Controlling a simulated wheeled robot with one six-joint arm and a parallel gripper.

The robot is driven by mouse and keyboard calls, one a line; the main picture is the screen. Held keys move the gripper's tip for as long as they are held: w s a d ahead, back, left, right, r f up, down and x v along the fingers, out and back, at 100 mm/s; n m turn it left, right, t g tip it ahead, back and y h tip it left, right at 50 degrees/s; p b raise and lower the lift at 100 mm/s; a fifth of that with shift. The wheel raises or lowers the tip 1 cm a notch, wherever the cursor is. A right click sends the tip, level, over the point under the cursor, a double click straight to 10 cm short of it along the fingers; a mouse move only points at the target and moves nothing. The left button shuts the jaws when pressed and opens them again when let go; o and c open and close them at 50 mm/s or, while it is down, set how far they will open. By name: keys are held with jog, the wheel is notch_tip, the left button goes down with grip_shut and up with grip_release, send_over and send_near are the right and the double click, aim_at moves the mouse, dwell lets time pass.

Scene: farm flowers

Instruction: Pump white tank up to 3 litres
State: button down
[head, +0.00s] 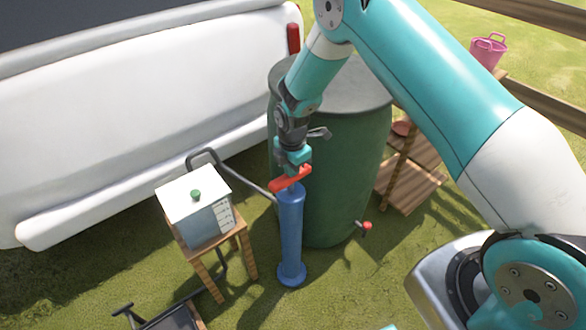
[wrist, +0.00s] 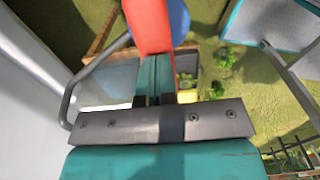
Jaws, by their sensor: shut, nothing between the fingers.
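The white tank (head: 205,222) stands on a small wooden stool, with a white lid and a green knob. A scale with marks runs down its right-hand face; the figures and the level are too small to read. The blue pump (head: 291,238) stands upright on the grass to its right, topped by a red handle (head: 290,179). A grey hose (head: 245,178) runs between tank and pump. My gripper (head: 293,169) points down at the handle, shut and empty, its tips at or just above it. In the wrist view the red handle (wrist: 149,25) lies just past the shut fingers (wrist: 154,92).
A large green barrel (head: 340,160) with a red tap (head: 366,226) stands close behind the pump. A white vehicle (head: 130,95) fills the back left. Wooden shelving (head: 412,180) is right of the barrel. A dark cart-like object (head: 172,318) lies at the front left.

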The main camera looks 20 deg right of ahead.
notch_tip(320, 180, up, 11)
jog(key=b, duration=0.1)
jog(key=shift+r, duration=0.15)
jog(key=shift+w, duration=0.1)
dwell(0.5)
